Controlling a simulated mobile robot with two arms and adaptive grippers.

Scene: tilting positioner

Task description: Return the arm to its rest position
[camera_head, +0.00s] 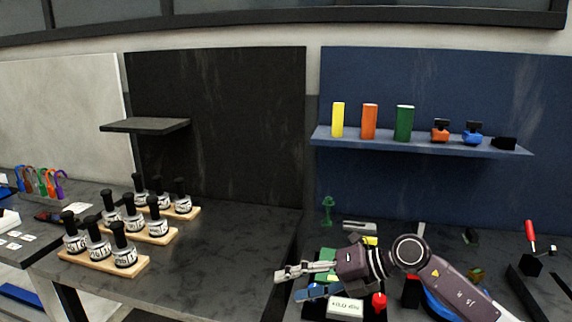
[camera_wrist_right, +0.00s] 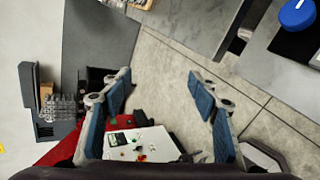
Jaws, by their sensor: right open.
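My right arm (camera_head: 462,292) reaches in from the lower right in the head view, over the front of the right-hand workbench. Its right gripper (camera_head: 288,284) points left, near the gap between the two benches. In the right wrist view the two blue-padded fingers of this gripper (camera_wrist_right: 160,82) stand wide apart with nothing between them. Grey floor tiles show beyond them. My left arm and left gripper are not in the head view. The arm hides part of a blue round item on the bench.
Under and beside the gripper are a white labelled box (camera_head: 345,308), a red knob (camera_head: 379,301) and green parts. A red-handled clamp (camera_head: 530,236) stands at right. A blue shelf (camera_head: 420,142) holds coloured blocks. Black-capped bottles (camera_head: 124,256) stand on the left table, whose middle is clear.

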